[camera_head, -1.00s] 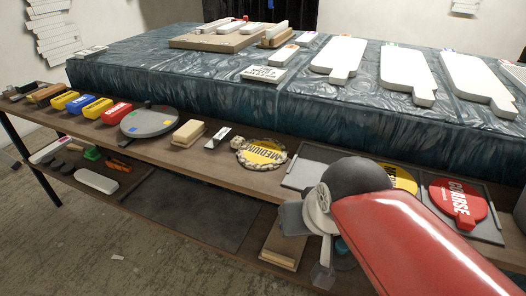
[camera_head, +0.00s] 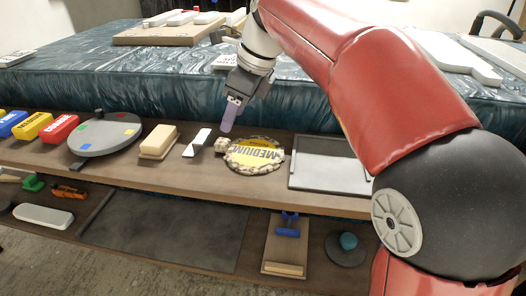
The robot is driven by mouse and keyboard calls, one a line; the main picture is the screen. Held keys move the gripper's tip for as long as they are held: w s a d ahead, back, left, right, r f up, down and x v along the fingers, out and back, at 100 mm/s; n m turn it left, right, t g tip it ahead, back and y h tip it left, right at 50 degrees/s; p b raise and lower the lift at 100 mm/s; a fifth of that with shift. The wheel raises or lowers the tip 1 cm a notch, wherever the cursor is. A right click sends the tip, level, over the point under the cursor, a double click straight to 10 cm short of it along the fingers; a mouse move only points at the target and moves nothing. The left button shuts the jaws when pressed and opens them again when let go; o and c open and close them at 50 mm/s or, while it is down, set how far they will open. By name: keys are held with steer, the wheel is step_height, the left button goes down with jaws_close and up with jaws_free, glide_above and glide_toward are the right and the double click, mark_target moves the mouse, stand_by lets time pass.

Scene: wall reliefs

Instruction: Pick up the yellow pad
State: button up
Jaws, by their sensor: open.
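A round yellow pad marked MEDIUM (camera_head: 257,153) lies on the upper wooden shelf, ringed by a rough, pale stony border. My gripper (camera_head: 227,128) points down over the pad's upper left edge in the picture, with purple fingers. It is open, with nothing seen between the fingers. I cannot tell how far above the shelf the fingertips are. A yellow block (camera_head: 34,126) also stands at the left of the shelf, between a blue and a red one.
A round grey plate (camera_head: 100,140), a tan block (camera_head: 158,142) and a white-and-dark scraper (camera_head: 196,143) lie left of the pad. A grey tray (camera_head: 330,165) lies right of it. A plastic-covered table (camera_head: 90,85) rises behind. My red arm hides the right side.

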mark_target(226, 142)
steer(key=x, duration=0.2)
steer(key=b+x, duration=0.1)
steer(key=x, duration=0.2)
steer(key=b+x, duration=0.1)
steer(key=x, duration=0.1)
steer(key=shift+d+f, duration=0.15)
steer(key=shift+f, duration=0.25)
steer(key=shift+r, duration=0.1)
steer(key=c, duration=1)
steer(key=shift+c, duration=0.2)
steer(key=shift+r, duration=0.15)
step_height(226, 142, up, 20)
steer(key=p, duration=0.7)
steer(key=shift+p, duration=0.35)
